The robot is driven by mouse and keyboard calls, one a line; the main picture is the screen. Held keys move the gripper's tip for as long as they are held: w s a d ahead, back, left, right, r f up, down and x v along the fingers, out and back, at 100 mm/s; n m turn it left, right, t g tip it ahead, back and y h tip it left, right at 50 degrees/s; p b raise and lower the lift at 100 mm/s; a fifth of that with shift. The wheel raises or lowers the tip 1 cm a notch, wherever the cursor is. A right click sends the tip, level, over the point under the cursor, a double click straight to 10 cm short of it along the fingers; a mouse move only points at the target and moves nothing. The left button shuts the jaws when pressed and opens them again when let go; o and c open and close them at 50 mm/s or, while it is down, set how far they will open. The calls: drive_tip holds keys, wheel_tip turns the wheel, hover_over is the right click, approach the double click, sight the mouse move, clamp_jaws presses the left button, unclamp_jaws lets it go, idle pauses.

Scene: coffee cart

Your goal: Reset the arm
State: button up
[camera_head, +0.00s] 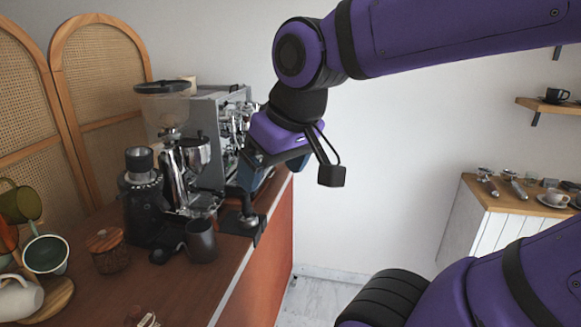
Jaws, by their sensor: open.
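My purple arm reaches in from the upper right and bends down at the wrist. My gripper (250,178) hangs over the right edge of the wooden counter (200,280), in front of the espresso machine (225,115). Its jaws are open, and I see nothing held between them. A tamper (247,212) stands on a dark stand just below the gripper; I cannot tell whether they touch.
A coffee grinder (142,195), a dark cup (201,240) and a wooden-lidded jar (108,250) stand on the counter. Several mugs hang at the left. A cabinet (500,200) stands at the right. The middle space beside the counter is free.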

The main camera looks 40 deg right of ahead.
drive_tip(key=shift+s+d+r, duration=0.1)
drive_tip(key=shift+s+d, duration=0.2)
drive_tip(key=shift+s, duration=0.35)
drive_tip(key=shift+s+d+r, duration=0.1)
drive_tip(key=shift+s+d, duration=0.2)
drive_tip(key=shift+s, duration=0.35)
